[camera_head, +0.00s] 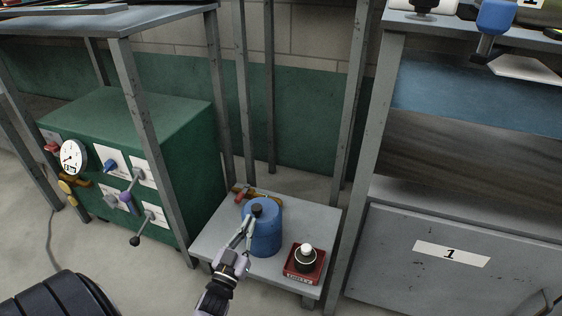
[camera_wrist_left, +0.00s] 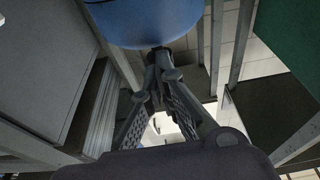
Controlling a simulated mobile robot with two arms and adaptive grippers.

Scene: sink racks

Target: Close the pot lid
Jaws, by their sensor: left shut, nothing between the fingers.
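A blue cylindrical pot (camera_head: 268,238) stands upright on a low grey table in the head view. A black knob (camera_head: 257,210) shows at its top; I cannot tell how the lid sits on the rim. My left gripper (camera_head: 248,224) reaches up from below, its fingertips at the left of the pot's top, close to the knob. In the left wrist view the fingers (camera_wrist_left: 160,56) are together with nothing between them, right by the edge of the blue pot (camera_wrist_left: 145,18). Whether they touch it is unclear. My right gripper is in neither view.
The low grey table (camera_head: 215,238) also holds a red box with a black round knob (camera_head: 305,258) and a red-and-brass valve piece (camera_head: 243,193). Grey posts frame it. A green panel cabinet (camera_head: 180,130) stands left, a grey cabinet (camera_head: 430,275) right.

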